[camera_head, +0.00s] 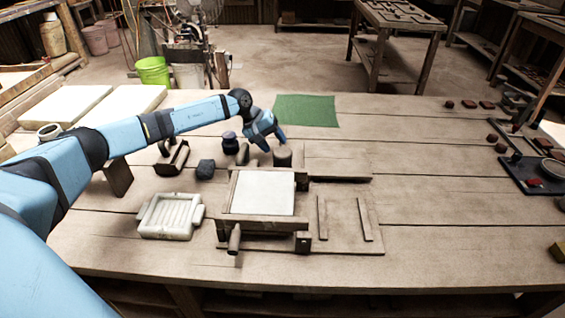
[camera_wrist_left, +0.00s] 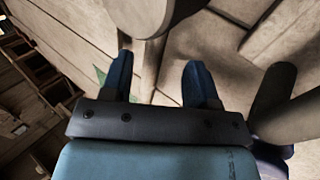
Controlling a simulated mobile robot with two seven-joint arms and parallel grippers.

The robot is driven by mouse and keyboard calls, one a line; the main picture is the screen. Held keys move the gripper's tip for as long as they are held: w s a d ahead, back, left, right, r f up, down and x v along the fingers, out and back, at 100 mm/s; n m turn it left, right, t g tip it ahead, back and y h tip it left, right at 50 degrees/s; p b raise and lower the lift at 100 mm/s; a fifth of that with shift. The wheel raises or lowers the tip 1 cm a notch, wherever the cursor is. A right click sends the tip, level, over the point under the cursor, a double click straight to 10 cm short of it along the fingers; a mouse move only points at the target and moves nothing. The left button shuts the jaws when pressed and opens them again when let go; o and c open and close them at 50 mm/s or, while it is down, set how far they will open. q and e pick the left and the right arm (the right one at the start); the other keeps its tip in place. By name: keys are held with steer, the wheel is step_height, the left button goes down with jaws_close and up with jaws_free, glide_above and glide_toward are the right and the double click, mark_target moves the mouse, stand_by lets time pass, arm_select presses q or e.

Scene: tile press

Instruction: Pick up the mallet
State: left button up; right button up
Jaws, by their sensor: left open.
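A short, upright, grey-brown cylinder (camera_head: 282,157) stands behind the press and looks like the mallet, though I cannot see a separate handle. My left gripper (camera_head: 274,143) is just above and behind it, angled down, with open, empty jaws. In the left wrist view, a pale rounded cylinder (camera_wrist_left: 148,14) lies just beyond the open fingertips (camera_wrist_left: 157,62), apparently the same thing. My right gripper is not in view.
The wooden press with a white slab (camera_head: 263,193) stands in front of the gripper. A dark jar (camera_head: 230,142), a brown rounded piece (camera_head: 243,154) and a dark block (camera_head: 205,169) are left of it. A green cloth (camera_head: 305,110) lies behind. The table's right middle is clear.

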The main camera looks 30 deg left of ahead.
arm_select(q)
steer(key=x, duration=0.4)
steer(key=shift+d+r+b, duration=0.15)
steer(key=shift+d+b, duration=0.15)
steer(key=shift+w+d+f, duration=0.15)
steer(key=shift+f, duration=0.2)
steer(key=shift+c, duration=0.7)
jaws_close()
steer(key=shift+r, duration=0.1)
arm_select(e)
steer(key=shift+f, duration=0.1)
arm_select(q)
steer(key=shift+r, duration=0.15)
step_height(320, 180, up, 20)
steer(key=p, duration=0.2)
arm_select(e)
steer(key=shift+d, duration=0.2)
